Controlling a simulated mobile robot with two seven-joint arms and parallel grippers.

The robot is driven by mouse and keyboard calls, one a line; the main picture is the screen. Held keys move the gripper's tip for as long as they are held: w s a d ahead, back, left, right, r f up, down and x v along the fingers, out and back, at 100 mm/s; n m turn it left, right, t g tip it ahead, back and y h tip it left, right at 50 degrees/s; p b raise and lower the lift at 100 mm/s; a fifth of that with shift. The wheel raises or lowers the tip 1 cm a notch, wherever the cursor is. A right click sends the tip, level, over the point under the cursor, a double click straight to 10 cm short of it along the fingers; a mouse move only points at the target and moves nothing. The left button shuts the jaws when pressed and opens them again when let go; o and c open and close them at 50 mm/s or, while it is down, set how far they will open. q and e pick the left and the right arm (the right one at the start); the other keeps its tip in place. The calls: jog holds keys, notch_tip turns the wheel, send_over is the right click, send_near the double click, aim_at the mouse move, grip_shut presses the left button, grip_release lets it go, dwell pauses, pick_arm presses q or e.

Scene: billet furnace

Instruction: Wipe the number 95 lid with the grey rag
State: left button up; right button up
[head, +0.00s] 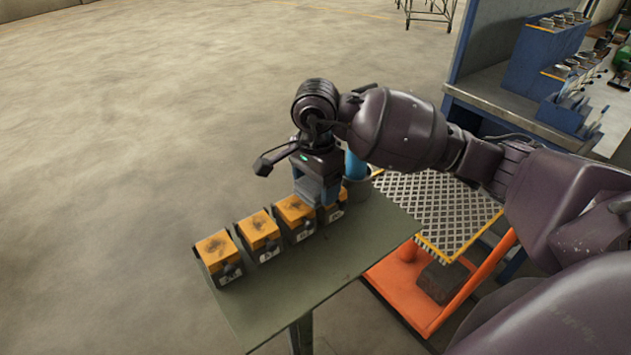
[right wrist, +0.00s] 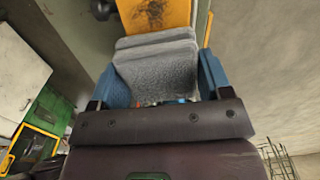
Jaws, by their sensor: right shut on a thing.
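My right gripper (head: 318,192) is over the right end of a row of dark boxes with orange lids. It is shut on the folded grey rag (right wrist: 158,68), which shows between the blue fingers in the right wrist view. An orange lid (right wrist: 155,14) with a dark smudge lies just beyond the rag there; I cannot tell whether they touch. The rightmost box (head: 338,211) is partly hidden by the gripper. The other lids (head: 216,245), (head: 258,227) and (head: 294,209) also bear dark smudges. The number labels are too small to read, so I cannot tell which is 95. My left gripper is not in view.
The boxes stand along the far edge of a green table (head: 305,270), whose front part is bare. A blue cylinder (head: 355,165) stands behind the gripper. An orange-framed stand with a metal tread plate (head: 440,205) is to the right, near a blue workbench (head: 500,95).

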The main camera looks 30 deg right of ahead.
jog(key=shift+f, duration=0.15)
jog(key=shift+d+b, duration=0.3)
jog(key=shift+d, duration=0.15)
jog(key=shift+w+d+b, duration=0.2)
jog(key=shift+d+b, duration=0.15)
jog(key=shift+d, duration=0.9)
jog(key=shift+w+d+f+b, duration=0.1)
jog(key=shift+w+d+b, duration=0.1)
jog(key=shift+d+b, duration=0.65)
jog(key=shift+d, duration=0.55)
jog(key=shift+a, duration=0.1)
